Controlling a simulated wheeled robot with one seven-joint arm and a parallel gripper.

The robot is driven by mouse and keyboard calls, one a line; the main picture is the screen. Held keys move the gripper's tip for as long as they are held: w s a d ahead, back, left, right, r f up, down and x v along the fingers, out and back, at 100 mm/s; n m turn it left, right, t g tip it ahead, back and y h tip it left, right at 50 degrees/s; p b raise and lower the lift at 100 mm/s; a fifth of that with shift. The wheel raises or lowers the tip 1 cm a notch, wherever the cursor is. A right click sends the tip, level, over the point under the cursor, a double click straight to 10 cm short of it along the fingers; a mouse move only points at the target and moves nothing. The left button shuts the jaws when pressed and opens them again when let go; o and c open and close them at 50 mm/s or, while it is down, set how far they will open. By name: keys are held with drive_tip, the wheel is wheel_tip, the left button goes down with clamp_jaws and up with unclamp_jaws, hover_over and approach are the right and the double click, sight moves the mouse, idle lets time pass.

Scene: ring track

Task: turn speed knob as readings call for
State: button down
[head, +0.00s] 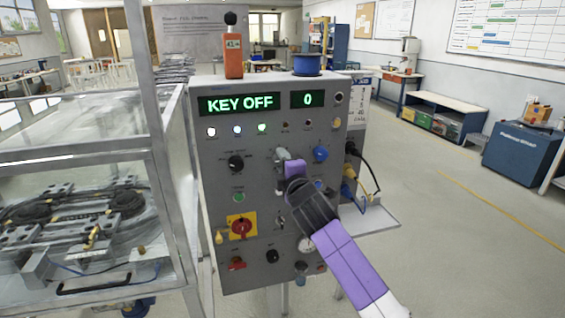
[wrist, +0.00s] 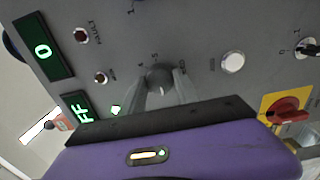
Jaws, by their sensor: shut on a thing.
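The control panel (head: 215,185) is a grey upright box. Its left display (head: 240,103) reads KEY OFF and its right display (head: 307,99) reads 0. My gripper (head: 283,156) reaches it from the lower right. In the wrist view, my gripper (wrist: 159,90) has one finger on each side of a grey round knob (wrist: 159,76) with small scale marks around it, and is shut on it. I cannot read a name for this knob. In the head view the gripper largely hides it. The wrist view also shows the 0 display (wrist: 42,47).
Cables (head: 352,172) plug into the panel's right side. A framed glass enclosure (head: 85,190) stands close at left. Floor at right is open.

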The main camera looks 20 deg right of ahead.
drive_tip(key=shift+f, duration=0.1)
drive_tip(key=c, duration=0.9)
unclamp_jaws()
drive_tip(key=s+b, duration=0.1)
drive_tip(key=s, duration=0.6)
drive_tip(key=shift+s, duration=0.4)
